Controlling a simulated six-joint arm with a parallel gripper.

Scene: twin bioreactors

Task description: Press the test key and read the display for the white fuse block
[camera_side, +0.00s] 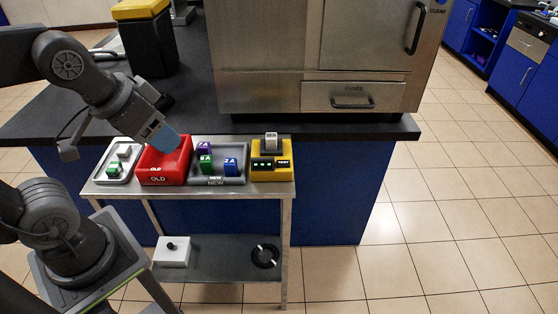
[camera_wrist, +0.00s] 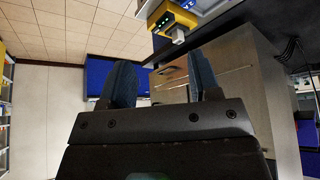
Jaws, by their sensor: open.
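A yellow tester (camera_side: 286,174) stands at the right end of the small metal table. Its dark front panel (camera_side: 263,164) shows small green lights, with a key marked TEST (camera_side: 283,163) to their right. A white-grey block (camera_side: 271,143) sits upright in the top of the tester. In the wrist view the tester (camera_wrist: 181,17) is at the top, tilted, with the pale block (camera_wrist: 178,34) sticking out. My gripper (camera_side: 166,138) is above the red bin, left of the tester and apart from it. Its blue fingers (camera_wrist: 161,82) are open with nothing between them.
A red bin marked OLD (camera_side: 158,180) and a grey tray marked NEW (camera_side: 218,181), holding purple, green and blue blocks, stand left of the tester. A pale tray (camera_side: 113,177) holds a green and a grey block. The steel cabinet (camera_side: 260,90) rises behind.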

